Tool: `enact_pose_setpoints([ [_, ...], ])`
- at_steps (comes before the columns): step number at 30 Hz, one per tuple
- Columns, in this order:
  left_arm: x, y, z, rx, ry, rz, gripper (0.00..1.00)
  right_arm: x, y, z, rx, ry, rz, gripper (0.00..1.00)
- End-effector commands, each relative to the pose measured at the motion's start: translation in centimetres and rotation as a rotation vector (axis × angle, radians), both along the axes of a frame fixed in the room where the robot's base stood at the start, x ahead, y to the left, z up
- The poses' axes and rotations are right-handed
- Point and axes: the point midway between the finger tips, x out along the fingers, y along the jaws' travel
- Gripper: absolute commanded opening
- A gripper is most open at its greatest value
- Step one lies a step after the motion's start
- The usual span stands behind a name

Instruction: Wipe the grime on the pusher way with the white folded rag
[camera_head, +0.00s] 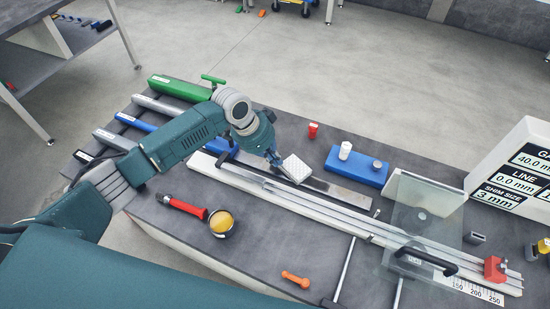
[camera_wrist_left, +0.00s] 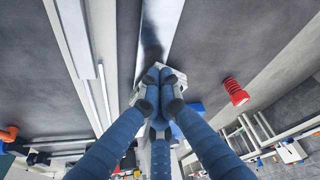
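The white folded rag (camera_head: 296,168) is in my left gripper (camera_head: 274,160), over the flat metal pusher way (camera_head: 340,191). In the left wrist view the blue fingers of my left gripper (camera_wrist_left: 160,88) are together, with the rag's pale edges (camera_wrist_left: 145,71) showing around their tips. The pusher way (camera_wrist_left: 164,18) runs up from the rag there, with a dark smear of grime (camera_wrist_left: 151,47) just beyond the tips. I cannot tell whether the rag touches the way. My right gripper is in neither view.
White rails (camera_head: 300,198) run alongside the way to a clear guard (camera_head: 424,227) with a black handle. A blue block (camera_head: 357,168) and a red cup (camera_head: 313,130) stand behind. A red-handled tool (camera_head: 187,208), a yellow-filled cup (camera_head: 222,223) and an orange piece (camera_head: 295,280) are in front.

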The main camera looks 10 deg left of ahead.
Motion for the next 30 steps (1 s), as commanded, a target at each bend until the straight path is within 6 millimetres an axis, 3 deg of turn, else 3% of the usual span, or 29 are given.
enact_pose_setpoints([
  [13,-0.1,-0.3,-0.1,0.0,0.0,-0.001,0.0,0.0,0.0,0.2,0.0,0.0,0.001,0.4],
  [30,-1.8,-4.4,-0.5,0.001,0.004,-0.002,0.0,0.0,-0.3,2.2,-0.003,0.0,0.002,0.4],
])
